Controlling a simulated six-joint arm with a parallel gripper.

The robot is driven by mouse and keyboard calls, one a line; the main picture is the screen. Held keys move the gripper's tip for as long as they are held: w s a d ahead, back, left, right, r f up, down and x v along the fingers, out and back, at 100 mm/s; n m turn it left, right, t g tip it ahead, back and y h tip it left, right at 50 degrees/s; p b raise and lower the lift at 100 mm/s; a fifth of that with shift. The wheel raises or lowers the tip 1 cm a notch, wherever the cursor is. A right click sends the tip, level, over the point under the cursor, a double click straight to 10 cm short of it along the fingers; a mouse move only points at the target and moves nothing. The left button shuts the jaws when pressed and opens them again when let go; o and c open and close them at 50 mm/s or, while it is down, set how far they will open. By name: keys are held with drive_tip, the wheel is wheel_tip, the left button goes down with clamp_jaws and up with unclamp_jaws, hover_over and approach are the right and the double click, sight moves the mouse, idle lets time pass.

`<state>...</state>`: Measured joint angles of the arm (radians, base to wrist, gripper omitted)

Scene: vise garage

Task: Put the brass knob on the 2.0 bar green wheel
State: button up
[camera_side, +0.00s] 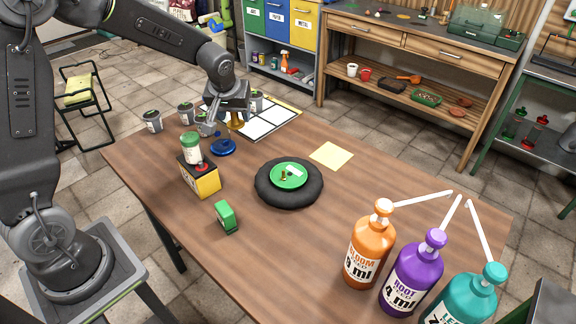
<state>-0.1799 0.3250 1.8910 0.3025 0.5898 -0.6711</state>
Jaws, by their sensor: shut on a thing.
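The brass knob (235,120) is a gold-coloured piece at the far left part of the table. My gripper (233,110) is shut on its upper part, pointing down, near the white-panelled board. I cannot tell whether the knob's base is clear of the surface. The green wheel (278,184) sits in the middle of the table with a black tyre (289,203) around it. A white label and a small brass-coloured stub show on its top; the label's print is too small to read. The gripper is behind and left of this wheel, apart from it.
A blue disc (223,147) lies just in front of the gripper. A yellow box (204,184) with a green-capped jar, and a green block (226,217), stand front left. Several pump bottles stand front right. A yellow note (332,155) lies behind the tyre.

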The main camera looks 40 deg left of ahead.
drive_tip(key=w+d+f, duration=0.1)
drive_tip(key=d+f, duration=0.1)
drive_tip(key=d, duration=0.1)
drive_tip(key=w+d+f, duration=0.2)
drive_tip(key=d+f, duration=0.1)
drive_tip(key=d, duration=0.1)
drive_tip(key=w+d+f, duration=0.2)
drive_tip(key=d, duration=0.1)
drive_tip(key=shift+w+d+f, duration=0.1)
drive_tip(key=shift+d+f, duration=0.1)
drive_tip(key=shift+f, duration=2)
drive_tip(key=shift+f, duration=0.3)
drive_tip(key=o, duration=1)
drive_tip(key=shift+r, duration=0.1)
